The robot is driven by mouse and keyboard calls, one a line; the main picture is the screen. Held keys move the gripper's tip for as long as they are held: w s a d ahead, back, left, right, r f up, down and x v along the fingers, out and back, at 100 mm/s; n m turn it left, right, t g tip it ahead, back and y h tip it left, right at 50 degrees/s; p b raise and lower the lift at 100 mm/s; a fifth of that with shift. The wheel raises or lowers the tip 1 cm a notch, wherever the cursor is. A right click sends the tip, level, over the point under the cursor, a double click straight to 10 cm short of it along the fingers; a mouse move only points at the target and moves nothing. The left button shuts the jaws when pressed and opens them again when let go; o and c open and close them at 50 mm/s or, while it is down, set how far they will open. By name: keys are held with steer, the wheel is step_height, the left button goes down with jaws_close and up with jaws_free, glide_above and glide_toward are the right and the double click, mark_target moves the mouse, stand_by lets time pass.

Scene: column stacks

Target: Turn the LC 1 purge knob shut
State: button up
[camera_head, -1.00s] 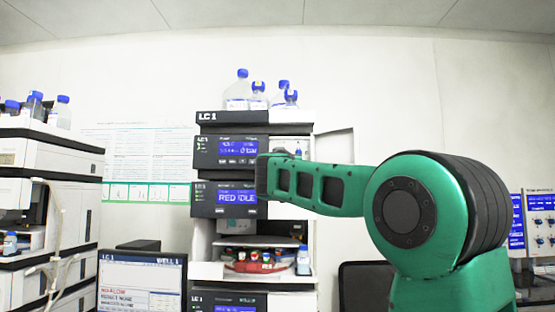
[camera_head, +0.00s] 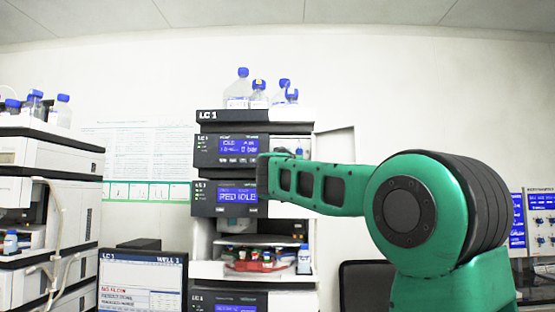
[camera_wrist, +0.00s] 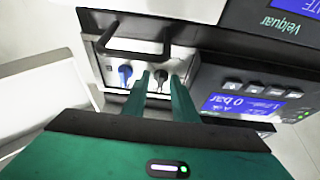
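The LC 1 stack (camera_head: 253,117) stands in the middle of the head view, with its pump display (camera_head: 239,147) reading idle and 0 bar. In the wrist view the same display (camera_wrist: 240,104) is on the right, tilted. Left of it is a pale recess with a small dark knob (camera_wrist: 161,80) and a blue fitting (camera_wrist: 125,74). My gripper (camera_wrist: 161,84) has its two green fingers apart, with the dark knob showing between their tips. Gaps show beside the knob; whether a finger touches it I cannot tell. My arm hides the gripper in the head view.
A dark bar handle (camera_wrist: 132,46) crosses the recess close to my fingertips. An open door panel (camera_wrist: 45,96) stands left of it. Bottles with blue caps (camera_head: 260,92) stand on top of the stack. A monitor (camera_head: 142,282) stands left of the stack.

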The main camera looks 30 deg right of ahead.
steer(key=shift+a, duration=0.1)
steer(key=v, duration=1)
steer(key=shift+s+f, duration=0.2)
steer(key=shift+s, duration=0.05)
steer(key=s+d+f+g+y, duration=0.1)
steer(key=d+f+g, duration=0.15)
steer(key=f, duration=0.55)
steer(key=s+d+f+g+y, duration=0.2)
steer(key=d+f, duration=0.1)
steer(key=f, duration=0.5)
steer(key=s+d+f+g+y, duration=0.1)
steer(key=s+f+g+y, duration=0.3)
steer(key=f, duration=0.6)
steer(key=s+d+f+g+h, duration=0.1)
steer(key=s+f+g, duration=0.1)
steer(key=s+f, duration=0.55)
steer(key=s+a+f+g+y, duration=0.3)
steer(key=s+a+f+g, duration=0.1)
steer(key=s+f, duration=0.7)
steer(key=s+a+f+g+y, duration=0.4)
steer(key=s+a+f, duration=0.2)
steer(key=s+f, duration=0.4)
steer(key=s, duration=0.3)
steer(key=shift+a+f+n, duration=0.3)
steer(key=shift+f, duration=0.05)
